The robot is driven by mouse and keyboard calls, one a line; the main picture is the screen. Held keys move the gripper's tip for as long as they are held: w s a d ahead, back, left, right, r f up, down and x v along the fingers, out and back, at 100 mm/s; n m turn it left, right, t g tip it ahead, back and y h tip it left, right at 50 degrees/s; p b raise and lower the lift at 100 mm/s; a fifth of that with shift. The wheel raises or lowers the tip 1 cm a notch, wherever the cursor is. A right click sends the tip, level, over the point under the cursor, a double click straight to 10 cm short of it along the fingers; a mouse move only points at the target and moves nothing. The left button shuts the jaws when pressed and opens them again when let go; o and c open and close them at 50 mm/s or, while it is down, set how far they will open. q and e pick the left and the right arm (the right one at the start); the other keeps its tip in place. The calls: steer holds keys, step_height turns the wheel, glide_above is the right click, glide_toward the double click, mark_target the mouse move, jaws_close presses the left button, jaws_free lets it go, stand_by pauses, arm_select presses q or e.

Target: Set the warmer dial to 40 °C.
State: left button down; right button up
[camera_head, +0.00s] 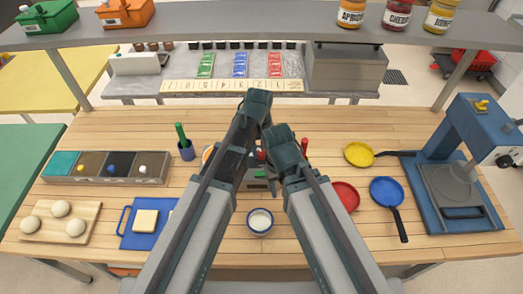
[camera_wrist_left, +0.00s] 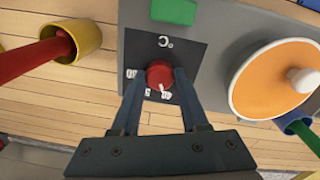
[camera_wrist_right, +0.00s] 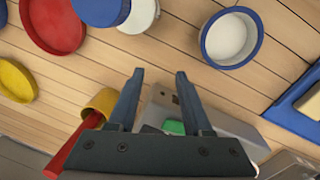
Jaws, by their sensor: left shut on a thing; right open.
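The warmer shows in the left wrist view as a grey box (camera_wrist_left: 215,20) with a black dial plate (camera_wrist_left: 190,52) marked °C. Its red dial (camera_wrist_left: 160,74) sits between the fingers of my left gripper (camera_wrist_left: 158,78), which is shut on it. The dial's white mark points toward the picture's bottom, near the number 40; the fingers partly hide the other numbers. In the head view my arms hide most of the warmer (camera_head: 257,184). My right gripper (camera_wrist_right: 160,75) is open and empty above the table, with the warmer's green patch (camera_wrist_right: 175,127) partly behind it.
A round orange-topped vessel (camera_wrist_left: 270,82) stands beside the dial. A yellow cup with a red handle (camera_wrist_left: 85,30) is on the other side. A white-filled blue-rimmed bowl (camera_head: 260,221) stands in front. Red (camera_head: 345,196) and blue pans (camera_head: 386,191) lie to the right.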

mark_target(260, 153)
arm_select(q)
steer(key=shift+s, duration=0.1)
stand_by(0.3)
steer(key=shift+c, duration=2.1)
jaws_free()
steer(key=shift+r, duration=0.1)
step_height(260, 153, up, 14)
steer(key=p, duration=1.4)
steer(key=shift+a, duration=0.2)
steer(key=shift+f, duration=0.25)
steer(key=s+a+m, duration=0.2)
steer(key=s+a, duration=0.2)
steer(key=a, duration=0.4)
steer(key=s+a+m, duration=0.1)
steer(key=s+a, duration=0.3)
steer(key=a, duration=0.4)
steer(key=s+d+f+m+y+b, duration=0.1)
steer(key=s+d+f+m+b, duration=0.3)
steer(key=d+f+b, duration=0.6)
step_height(260, 153, down, 2)
steer(key=shift+s+d+f+y+b, duration=0.1)
steer(key=shift+s+d+y+b, duration=0.2)
steer(key=shift+s+b, duration=0.9)
